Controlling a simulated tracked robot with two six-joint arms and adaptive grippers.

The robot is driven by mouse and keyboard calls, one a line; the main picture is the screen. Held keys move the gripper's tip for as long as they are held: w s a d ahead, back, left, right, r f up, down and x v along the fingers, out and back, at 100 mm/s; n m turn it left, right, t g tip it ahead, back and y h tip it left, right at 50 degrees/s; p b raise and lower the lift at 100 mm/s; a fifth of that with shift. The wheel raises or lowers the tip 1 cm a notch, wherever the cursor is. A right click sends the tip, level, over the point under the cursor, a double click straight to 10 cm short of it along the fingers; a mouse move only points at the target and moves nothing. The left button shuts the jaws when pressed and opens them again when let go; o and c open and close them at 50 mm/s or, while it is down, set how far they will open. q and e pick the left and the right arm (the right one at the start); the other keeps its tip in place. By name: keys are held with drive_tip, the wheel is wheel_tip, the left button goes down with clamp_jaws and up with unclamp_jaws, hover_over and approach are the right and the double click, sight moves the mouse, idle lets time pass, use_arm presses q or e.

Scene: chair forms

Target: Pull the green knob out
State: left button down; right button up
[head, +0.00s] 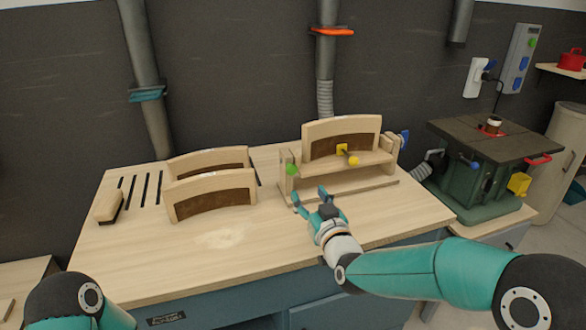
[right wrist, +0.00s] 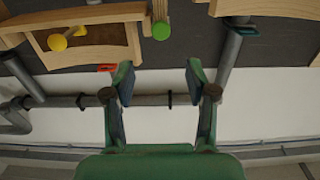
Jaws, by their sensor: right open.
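The green knob (head: 291,169) is a small round knob at the left end of a wooden jig (head: 335,183) on the workbench. It also shows in the right wrist view (right wrist: 161,30), above the gap between the fingers. My right gripper (head: 310,195) is open and empty. It is just in front of the jig's left end, near the green knob and apart from it. Its two fingers also show in the right wrist view (right wrist: 160,75). Of my left arm only a link shows at the bottom left; its gripper is out of view.
The jig carries a curved wooden chair back (head: 341,128) and a yellow knob (head: 353,160). Two more chair backs (head: 213,195) stand to the left, beside a brush (head: 108,205). A green machine (head: 485,165) stands at the right. The bench front (head: 170,270) is clear.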

sight(293, 170)
drive_tip(key=p+x, duration=0.3)
drive_tip(key=x, duration=0.9)
drive_tip(key=shift+f, duration=0.15)
clamp_jaws()
